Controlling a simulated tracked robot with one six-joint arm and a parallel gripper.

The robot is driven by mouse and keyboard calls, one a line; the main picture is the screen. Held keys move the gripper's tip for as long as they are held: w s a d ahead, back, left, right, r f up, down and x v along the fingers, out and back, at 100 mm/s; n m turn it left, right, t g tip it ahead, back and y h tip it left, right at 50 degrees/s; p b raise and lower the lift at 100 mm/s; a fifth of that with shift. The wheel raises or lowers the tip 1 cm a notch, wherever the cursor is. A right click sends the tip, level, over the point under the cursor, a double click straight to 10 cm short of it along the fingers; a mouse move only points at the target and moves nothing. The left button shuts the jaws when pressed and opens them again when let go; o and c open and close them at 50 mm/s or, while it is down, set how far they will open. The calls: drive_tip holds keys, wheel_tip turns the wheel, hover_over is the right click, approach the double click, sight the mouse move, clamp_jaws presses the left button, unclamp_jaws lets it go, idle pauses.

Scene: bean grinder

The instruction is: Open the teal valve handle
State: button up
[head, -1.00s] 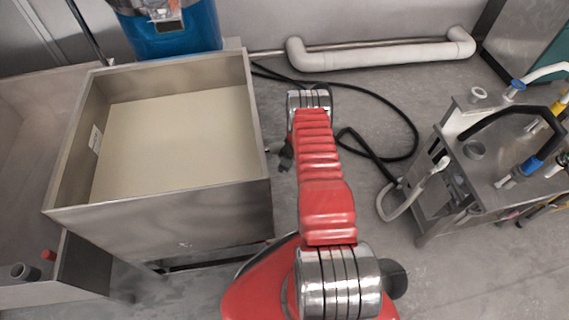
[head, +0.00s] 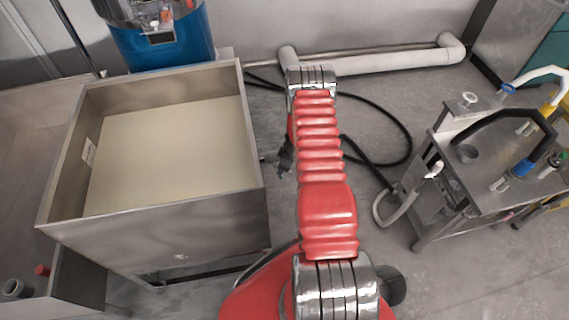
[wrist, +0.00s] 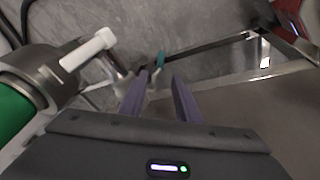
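In the wrist view a small teal piece (wrist: 160,59), apparently the valve handle, shows just beyond my fingertips, near the gap between them. It is small and partly blurred, and I cannot tell whether a finger touches it. My gripper (wrist: 161,76) has its two purple fingers apart, with nothing visibly held between them. I cannot make out the teal handle in the head view, where my red arm stretches away and its far end hides most of the gripper.
In the wrist view a white-handled metal fitting (wrist: 88,50) with a green part (wrist: 14,112) is close on the left. In the head view a steel bin (head: 165,225) stands left, a blue container (head: 165,45) behind it, and a cart (head: 510,185) right. A black hose lies between.

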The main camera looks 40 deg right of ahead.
drive_tip(key=shift+v, duration=1.8)
